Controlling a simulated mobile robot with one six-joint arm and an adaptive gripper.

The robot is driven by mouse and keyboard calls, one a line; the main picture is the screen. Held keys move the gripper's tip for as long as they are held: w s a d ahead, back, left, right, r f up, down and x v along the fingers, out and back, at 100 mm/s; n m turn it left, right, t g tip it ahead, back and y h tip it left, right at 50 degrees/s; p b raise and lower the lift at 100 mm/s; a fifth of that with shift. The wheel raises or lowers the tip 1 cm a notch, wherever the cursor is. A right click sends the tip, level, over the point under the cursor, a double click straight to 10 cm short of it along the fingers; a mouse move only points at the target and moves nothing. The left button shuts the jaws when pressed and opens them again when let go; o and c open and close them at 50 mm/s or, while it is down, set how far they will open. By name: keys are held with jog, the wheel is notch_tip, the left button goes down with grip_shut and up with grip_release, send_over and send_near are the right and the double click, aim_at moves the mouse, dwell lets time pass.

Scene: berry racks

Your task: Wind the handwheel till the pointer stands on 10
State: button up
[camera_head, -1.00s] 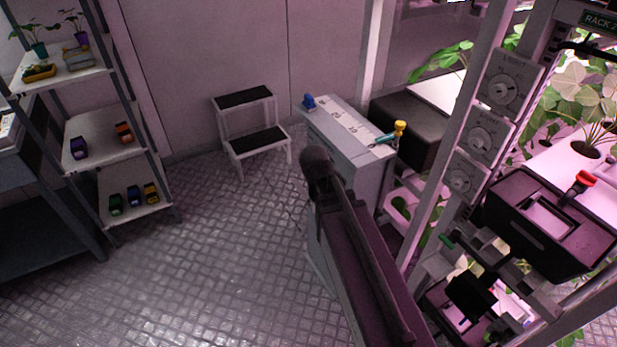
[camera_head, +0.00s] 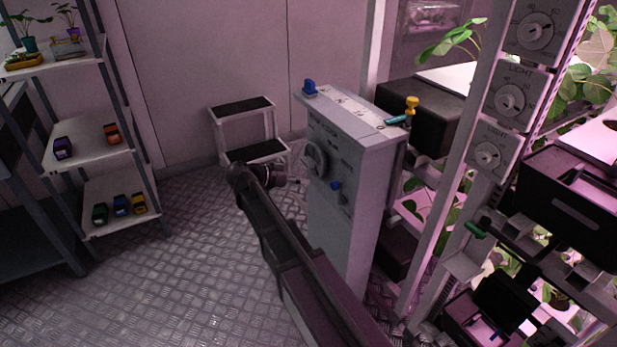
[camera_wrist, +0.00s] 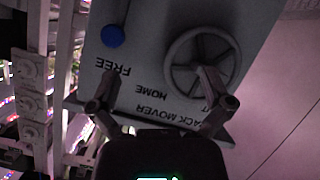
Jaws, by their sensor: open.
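The grey handwheel (camera_head: 316,158) is on the front of the pale rack mover cabinet (camera_head: 345,215). In the wrist view the handwheel (camera_wrist: 203,40) is at upper right, with spokes and a hub. My gripper (camera_wrist: 158,88) is open and empty there; its right finger overlaps the near part of the wheel in the picture, and contact cannot be told. In the head view my gripper (camera_head: 290,182) is small, just left of the cabinet front. A marked strip (camera_head: 350,103) runs along the cabinet top; its figures and any pointer are too small to read.
A blue knob (camera_wrist: 112,36) by the word FREE is beside the wheel. A step stool (camera_head: 245,125) stands behind; racks with dials (camera_head: 510,100) are at right. Floor at left is clear.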

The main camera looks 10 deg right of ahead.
aim_at(308, 161)
jog(key=w+a+f+m+t+h+b, duration=0.1)
jog(key=w+a+m+h+b, duration=0.3)
jog(key=a, duration=0.4)
jog(key=w+t+b, duration=0.1)
jog(key=b, duration=0.1)
jog(key=shift+a+t+b, duration=0.25)
jog(key=shift+t+b, duration=0.05)
jog(key=shift+b, duration=0.1)
jog(key=shift+w, duration=0.15)
jog(key=x, duration=1.3)
jog(key=shift+d, duration=0.4)
jog(key=c, duration=1)
jog(key=shift+n, duration=0.4)
